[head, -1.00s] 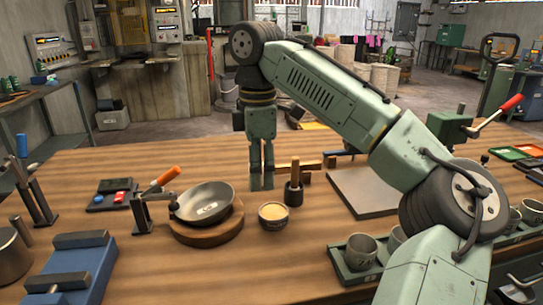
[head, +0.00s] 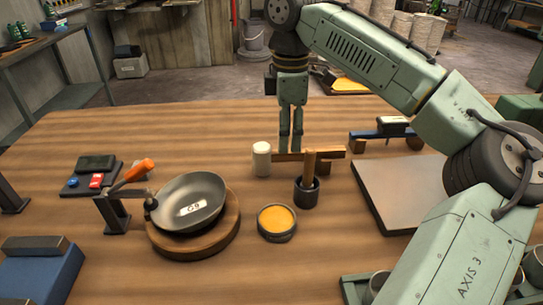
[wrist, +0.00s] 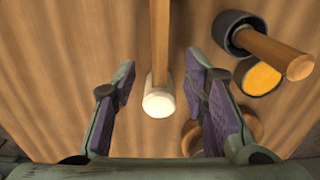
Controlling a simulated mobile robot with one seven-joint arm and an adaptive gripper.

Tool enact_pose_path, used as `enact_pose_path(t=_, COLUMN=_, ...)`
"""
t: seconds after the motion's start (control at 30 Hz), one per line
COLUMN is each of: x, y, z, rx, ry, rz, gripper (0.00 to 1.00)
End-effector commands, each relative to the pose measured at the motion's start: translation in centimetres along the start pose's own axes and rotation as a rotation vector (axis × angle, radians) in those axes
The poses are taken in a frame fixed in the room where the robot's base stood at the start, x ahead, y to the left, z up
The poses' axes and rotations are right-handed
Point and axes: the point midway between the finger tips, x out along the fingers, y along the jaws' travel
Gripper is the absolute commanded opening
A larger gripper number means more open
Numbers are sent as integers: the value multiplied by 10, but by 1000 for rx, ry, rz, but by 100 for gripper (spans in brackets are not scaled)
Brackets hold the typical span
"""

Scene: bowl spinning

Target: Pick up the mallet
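The mallet lies on the wooden table, with a cream cylindrical head (head: 262,159) at the left and a wooden handle (head: 330,154) reaching right. In the wrist view its cream head (wrist: 159,102) is below centre and its handle (wrist: 161,45) runs to the top edge. My gripper (head: 291,146) points down near the handle, just right of the head. In the wrist view my gripper (wrist: 165,82) is open and empty, with the mallet lying between its purple-padded fingers in the picture. I cannot tell the exact height gap.
A dark cup with an upright wooden handle (head: 307,186) stands close in front of the mallet. A yellow-filled bowl (head: 277,221) is nearer. A metal bowl (head: 190,203) sits on a round wooden base at left. A grey slab (head: 396,192) lies at right.

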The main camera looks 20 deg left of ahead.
Motion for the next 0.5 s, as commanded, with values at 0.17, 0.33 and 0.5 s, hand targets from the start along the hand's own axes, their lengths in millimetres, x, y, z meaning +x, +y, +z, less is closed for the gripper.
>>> enact_pose_path(t=0.17, x=12, y=-1, z=-2, rx=0, ry=-2, rz=-2, gripper=40)
enact_pose_path(t=0.33, x=36, y=-1, z=-11, rx=1, ry=-3, rz=-2, gripper=40)
enact_pose_path(t=0.5, x=55, y=-1, z=-11, rx=2, ry=0, rz=0, gripper=40)
